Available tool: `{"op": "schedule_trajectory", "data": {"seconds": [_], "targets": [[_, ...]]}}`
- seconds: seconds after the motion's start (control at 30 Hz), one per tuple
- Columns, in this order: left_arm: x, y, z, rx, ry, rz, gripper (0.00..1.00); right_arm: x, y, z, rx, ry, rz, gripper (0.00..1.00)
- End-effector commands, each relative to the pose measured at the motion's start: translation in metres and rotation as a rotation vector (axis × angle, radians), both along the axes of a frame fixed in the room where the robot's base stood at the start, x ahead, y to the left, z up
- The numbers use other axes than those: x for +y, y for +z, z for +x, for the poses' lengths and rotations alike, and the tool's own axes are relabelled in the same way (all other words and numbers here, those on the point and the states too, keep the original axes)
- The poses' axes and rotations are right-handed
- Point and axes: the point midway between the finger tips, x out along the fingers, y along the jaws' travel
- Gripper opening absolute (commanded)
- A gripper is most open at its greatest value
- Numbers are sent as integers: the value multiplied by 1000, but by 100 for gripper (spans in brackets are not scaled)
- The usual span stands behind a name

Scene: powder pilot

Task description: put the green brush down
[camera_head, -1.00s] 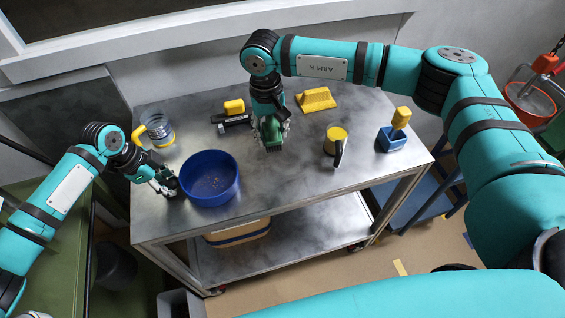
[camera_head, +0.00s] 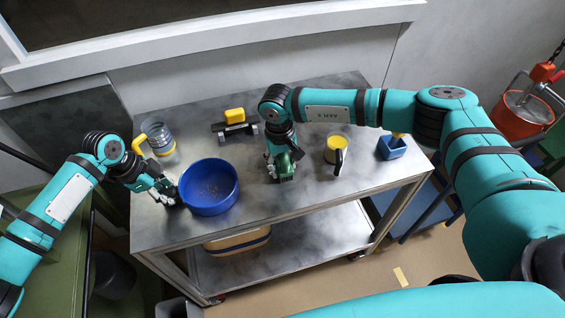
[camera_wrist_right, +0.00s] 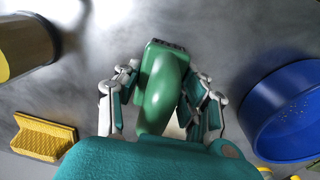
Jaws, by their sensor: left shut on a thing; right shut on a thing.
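The green brush (camera_head: 286,168) is in my right gripper (camera_head: 283,162), whose fingers are shut on it from both sides. It also shows in the right wrist view (camera_wrist_right: 160,85), pointing away from the wrist between the fingers. It is at the middle of the metal table (camera_head: 310,200), right of the blue bowl. I cannot tell whether it touches the tabletop. My left gripper (camera_head: 168,192) is shut on the left rim of the blue bowl (camera_head: 209,204), which stands on the table.
A yellow-topped cup (camera_head: 336,146) and a blue holder (camera_head: 391,148) stand to the right. A clear jug with a yellow handle (camera_head: 160,138) and a yellow-handled tool (camera_head: 234,122) are at the back left. A yellow block (camera_wrist_right: 44,138) shows in the wrist view. The front middle is clear.

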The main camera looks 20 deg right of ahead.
Motion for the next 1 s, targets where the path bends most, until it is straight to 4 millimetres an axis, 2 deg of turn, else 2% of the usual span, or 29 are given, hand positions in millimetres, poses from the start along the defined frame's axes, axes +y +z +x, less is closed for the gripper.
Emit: {"op": "schedule_trajectory", "data": {"seconds": [0.23, 0.27, 0.43, 0.77, 0.87, 1.0], "targets": [[0, 0, 0, 0, 0, 0, 0, 0, -2, 0, 0, 0, 1, 10], [0, 0, 0, 0, 0, 0, 0, 0, -2, 0, 0, 0, 1, 42], [0, 0, 0, -1, 0, -1, 0, 0, -2, 0, 0, 0, 1, 63], [0, 0, 0, -1, 0, -1, 0, 0, 3, 0, -1, 0, 1, 63], [0, 0, 0, -1, 0, -1, 0, 1, 15, 1, -4, 1, 2, 63], [0, 0, 0, -1, 0, 0, 0, 2, 43, 1, -5, 0, 1, 63]]}}
